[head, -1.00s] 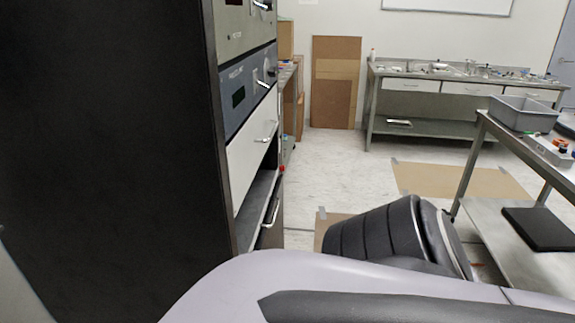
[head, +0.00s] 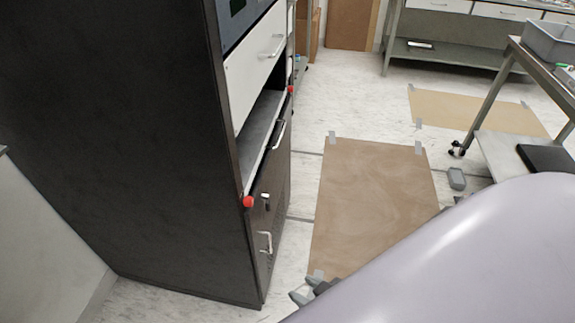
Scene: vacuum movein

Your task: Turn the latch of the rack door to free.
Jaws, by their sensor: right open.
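The black rack (head: 120,130) fills the left side of the head view, its front seen at a steep slant. Its low dark door (head: 277,215) is shut, with a pale bar handle (head: 266,243). A small pale fitting (head: 266,201) above that handle looks like the latch; its exact turn is too small to tell. My right gripper (head: 307,291) is open at the bottom, to the right of the rack's lower front corner and apart from the door in the picture. My pale arm link hides most of it. My left gripper is not in view.
Red knobs (head: 248,202) mark the edge of the rack's open bay, below a white drawer (head: 255,65). A brown taped sheet (head: 370,205) lies on the floor before the rack. A metal cart (head: 500,150) stands at right; a workbench (head: 450,52) stands behind.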

